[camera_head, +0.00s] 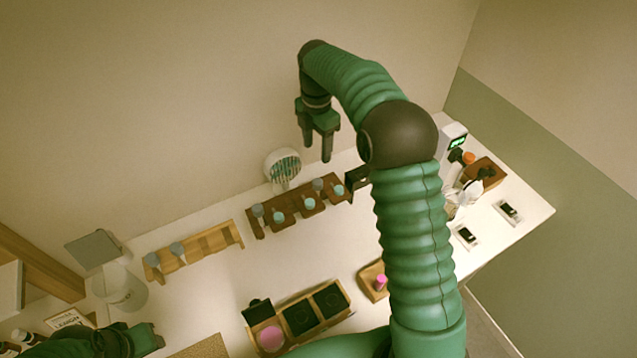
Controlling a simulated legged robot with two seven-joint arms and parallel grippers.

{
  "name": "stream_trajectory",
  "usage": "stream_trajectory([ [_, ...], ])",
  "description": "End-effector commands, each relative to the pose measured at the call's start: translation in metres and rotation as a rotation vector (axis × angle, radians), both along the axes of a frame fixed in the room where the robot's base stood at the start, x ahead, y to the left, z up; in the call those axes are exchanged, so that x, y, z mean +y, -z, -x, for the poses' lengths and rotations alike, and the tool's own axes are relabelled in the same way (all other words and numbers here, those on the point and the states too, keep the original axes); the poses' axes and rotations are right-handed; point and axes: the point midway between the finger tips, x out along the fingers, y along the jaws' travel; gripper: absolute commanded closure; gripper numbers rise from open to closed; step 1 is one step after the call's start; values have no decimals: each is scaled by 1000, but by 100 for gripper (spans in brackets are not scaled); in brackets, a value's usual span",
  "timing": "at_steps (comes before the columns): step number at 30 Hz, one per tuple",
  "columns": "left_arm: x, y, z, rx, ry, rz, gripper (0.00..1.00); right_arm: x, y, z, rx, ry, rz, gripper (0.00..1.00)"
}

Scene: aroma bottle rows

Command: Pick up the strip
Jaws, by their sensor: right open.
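A round white holder (283,165) stands near the back wall, with several thin greenish strips (287,170) showing in it; I take these to be the task's strips. My right gripper (317,152) is open and empty, its fingers pointing down. In the picture it is just above and right of the holder, apart from it. Depth between them is hard to judge. Part of my left arm shows in the lower left corner; its fingers are not clear.
A dark wooden rack (265,226) with several bottles stands just in front of the holder. A lighter rack (213,240) is to its left. A box with dark compartments (331,299) is at the front. The white table (215,287) is clear between them.

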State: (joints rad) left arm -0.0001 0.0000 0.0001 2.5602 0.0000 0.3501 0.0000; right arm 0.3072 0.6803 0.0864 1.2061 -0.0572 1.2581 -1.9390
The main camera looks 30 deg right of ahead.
Motion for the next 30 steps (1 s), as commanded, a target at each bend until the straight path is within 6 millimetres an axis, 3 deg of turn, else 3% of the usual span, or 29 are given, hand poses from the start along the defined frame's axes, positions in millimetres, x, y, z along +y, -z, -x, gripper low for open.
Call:
stream_trajectory([
  [6,0,-12,0,0,0,0,64,1,57,0,5,1,-1,46],
  [9,0,-15,0,0,0,0,64,0,76,0,3,1,-2,46],
  [14,0,-22,0,0,0,0,64,-1,91,0,2,2,-1,46],
  [18,0,-40,0,-1,0,0,64,-4,114,0,5,2,-1,46],
  [22,0,-43,0,-1,0,0,64,-4,135,-2,0,2,-1,46],
  [29,0,-41,0,0,0,0,64,-4,139,-2,-2,2,0,46],
  [30,0,-41,0,0,0,0,64,-4,139,-2,-2,2,0,51],
])
